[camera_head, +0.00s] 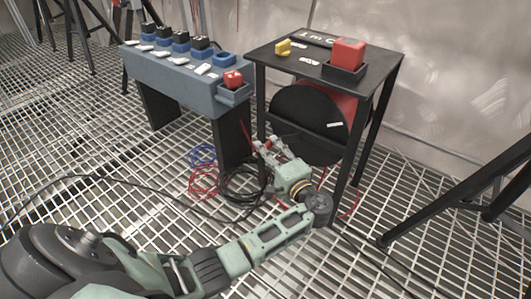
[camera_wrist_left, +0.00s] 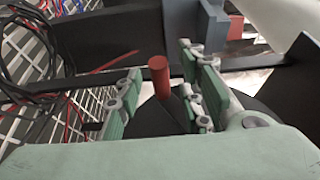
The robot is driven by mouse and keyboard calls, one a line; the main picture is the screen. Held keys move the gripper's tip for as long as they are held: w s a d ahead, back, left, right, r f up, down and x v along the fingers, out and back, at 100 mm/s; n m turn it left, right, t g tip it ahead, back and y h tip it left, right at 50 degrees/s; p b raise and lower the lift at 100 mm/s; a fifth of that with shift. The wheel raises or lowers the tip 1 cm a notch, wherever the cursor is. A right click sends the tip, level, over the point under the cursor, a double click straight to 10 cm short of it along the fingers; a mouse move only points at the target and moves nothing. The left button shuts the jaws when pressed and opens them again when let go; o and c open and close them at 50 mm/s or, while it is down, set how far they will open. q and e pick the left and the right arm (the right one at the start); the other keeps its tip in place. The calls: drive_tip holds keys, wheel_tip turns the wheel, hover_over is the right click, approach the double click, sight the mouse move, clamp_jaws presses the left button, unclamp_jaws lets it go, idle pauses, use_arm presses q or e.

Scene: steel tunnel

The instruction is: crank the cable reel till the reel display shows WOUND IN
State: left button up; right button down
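The cable reel, a large black disc (camera_head: 300,118) with a red part behind it, hangs under a black table (camera_head: 300,75). The crank's red handle (camera_wrist_left: 160,76) stands upright in the left wrist view. My left gripper (camera_head: 264,150) is at the lower left of the reel. In the left wrist view its green-padded fingers (camera_wrist_left: 158,98) are apart, with the red handle between them and gaps visible on both sides. A dark panel with white characters (camera_head: 318,40) lies at the table's back edge; I cannot read WOUND IN on it. My right gripper is not in view.
A blue-grey bench (camera_head: 175,75) with several connectors stands left of the reel table. A red block (camera_head: 347,53) and a yellow piece (camera_head: 283,47) are on the tabletop. Red, blue and black cables (camera_head: 203,180) lie on the grating floor. Black legs (camera_head: 470,185) stand at right.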

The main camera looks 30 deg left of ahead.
use_arm(q)
drive_tip(key=shift+b+x, duration=0.3)
drive_tip(key=shift+x, duration=0.9)
clamp_jaws()
